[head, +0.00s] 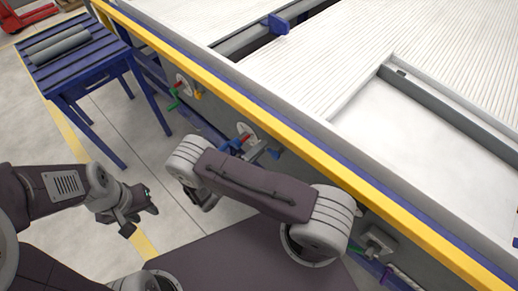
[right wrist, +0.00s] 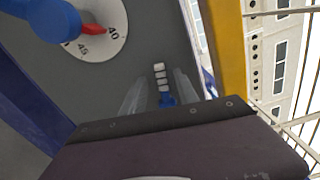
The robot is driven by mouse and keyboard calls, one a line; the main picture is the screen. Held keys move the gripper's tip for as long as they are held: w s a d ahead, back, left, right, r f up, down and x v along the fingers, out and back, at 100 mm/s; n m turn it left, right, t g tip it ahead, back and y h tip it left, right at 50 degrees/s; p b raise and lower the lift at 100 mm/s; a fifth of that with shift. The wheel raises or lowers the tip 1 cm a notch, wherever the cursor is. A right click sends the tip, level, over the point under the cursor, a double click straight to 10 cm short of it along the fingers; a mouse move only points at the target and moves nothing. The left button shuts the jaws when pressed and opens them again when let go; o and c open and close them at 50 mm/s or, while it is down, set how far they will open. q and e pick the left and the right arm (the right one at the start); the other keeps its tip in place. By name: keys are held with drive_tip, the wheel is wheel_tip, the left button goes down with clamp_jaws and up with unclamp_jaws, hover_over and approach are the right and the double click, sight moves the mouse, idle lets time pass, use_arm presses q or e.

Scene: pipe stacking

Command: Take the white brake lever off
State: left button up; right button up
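In the right wrist view a small white ribbed piece, which looks like the white brake lever (right wrist: 159,69), stands out from the grey side panel on a blue base (right wrist: 167,99). My right gripper (right wrist: 160,80) is open, its two grey fingers on either side of the lever with visible gaps. I cannot tell how deep the lever sits between them. In the head view my right arm hides most of this spot, and I cannot make out the lever there. My left gripper (head: 141,214) is open and empty over the floor at the left.
A dial (right wrist: 101,30) with a red pointer and blue handle is close by the right gripper. The yellow rail (head: 300,132) of the large machine runs along its edge.

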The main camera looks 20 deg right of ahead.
drive_tip(key=v, duration=0.9)
idle(1.0)
